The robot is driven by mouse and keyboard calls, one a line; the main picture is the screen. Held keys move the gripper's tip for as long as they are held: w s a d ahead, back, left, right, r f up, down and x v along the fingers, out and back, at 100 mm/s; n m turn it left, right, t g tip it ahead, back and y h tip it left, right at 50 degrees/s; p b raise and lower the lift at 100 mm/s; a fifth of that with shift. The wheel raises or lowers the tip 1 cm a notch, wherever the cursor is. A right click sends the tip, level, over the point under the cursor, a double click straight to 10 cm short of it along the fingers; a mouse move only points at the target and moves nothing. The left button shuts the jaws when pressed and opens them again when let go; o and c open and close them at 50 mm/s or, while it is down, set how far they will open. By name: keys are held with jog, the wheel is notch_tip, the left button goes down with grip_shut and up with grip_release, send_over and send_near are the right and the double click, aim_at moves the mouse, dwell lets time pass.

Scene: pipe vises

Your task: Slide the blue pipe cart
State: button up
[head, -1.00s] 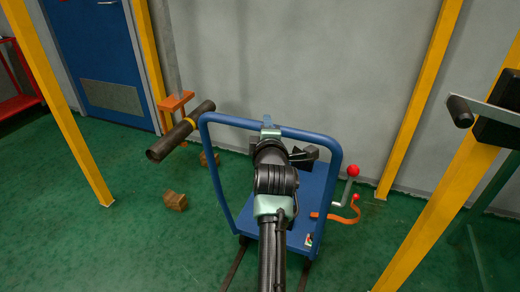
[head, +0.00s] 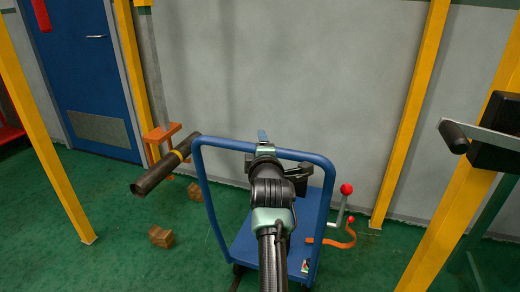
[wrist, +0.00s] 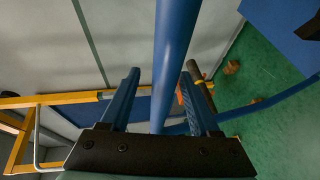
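The blue pipe cart (head: 245,245) stands on the green floor in front of me in the head view. Its tall blue push handle (head: 308,157) faces me. My gripper (wrist: 162,78) is at the top bar of this handle. In the wrist view the blue handle bar (wrist: 175,45) passes between my two fingers, with gaps seen beside it, so the fingers look open around it. In the head view my own arm covers the middle of the cart and the fingertips are largely hidden. A red-knobbed lever (head: 346,188) shows at the cart's right side.
A dark pipe (head: 160,170) in an orange stand (head: 163,132) is close to the cart's left. Wooden blocks (head: 161,237) lie on the floor there. A grey wall (head: 270,80) rises behind the cart. A yellow post (head: 408,115) stands right, and a black fixture (head: 500,130) sits far right.

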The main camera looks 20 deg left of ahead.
jog(key=shift+s+f, duration=0.1)
jog(key=shift+s, duration=0.1)
jog(key=p+v, duration=0.2)
jog(key=v, duration=1.1)
jog(key=shift+w, duration=0.15)
